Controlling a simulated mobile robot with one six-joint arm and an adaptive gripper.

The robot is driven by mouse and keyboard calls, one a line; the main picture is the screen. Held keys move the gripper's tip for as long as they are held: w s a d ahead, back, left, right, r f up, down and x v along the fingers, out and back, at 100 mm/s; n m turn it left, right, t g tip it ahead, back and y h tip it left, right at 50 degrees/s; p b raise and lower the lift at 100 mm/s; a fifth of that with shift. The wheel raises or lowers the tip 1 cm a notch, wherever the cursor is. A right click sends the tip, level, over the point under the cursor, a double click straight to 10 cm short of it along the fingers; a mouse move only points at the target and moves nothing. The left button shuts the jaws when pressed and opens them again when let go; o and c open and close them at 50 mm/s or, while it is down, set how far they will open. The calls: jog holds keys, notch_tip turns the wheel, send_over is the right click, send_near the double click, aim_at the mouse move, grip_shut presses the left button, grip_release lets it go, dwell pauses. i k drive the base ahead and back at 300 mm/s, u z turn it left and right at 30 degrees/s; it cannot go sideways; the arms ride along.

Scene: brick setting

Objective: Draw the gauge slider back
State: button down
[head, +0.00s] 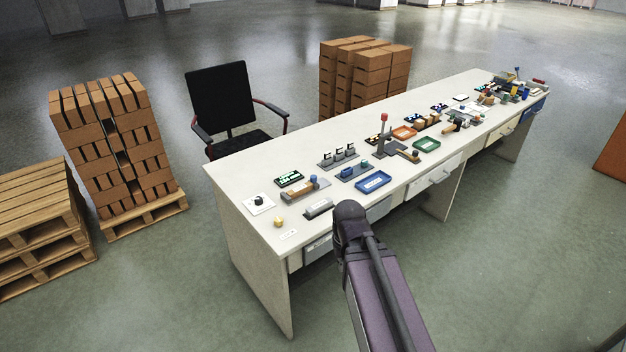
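Near the left end of the long white table (240,200), a grey rail fixture (300,193) carries a tan-orange block and a small blue piece near its right end. It looks like the gauge slider, but it is too small to be sure. A dark display with green characters (289,178) lies just behind it. A second grey fixture with a blue piece (355,171) stands to its right. My arm rises from the bottom, its dark rounded joint in front of the table's near edge. My gripper cannot be made out.
A white plate with a black knob (260,203), a yellow cube (279,221), a dark grey bar (319,208) and a blue tray (373,181) are nearby. A red-topped lever (383,132) stands upright. A black chair (222,100) is behind the table. Brick stacks stand behind and left.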

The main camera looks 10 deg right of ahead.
aim_at(313, 178)
jog(key=u, duration=0.05)
jog(key=i, duration=0.95)
jog(key=z, duration=0.05)
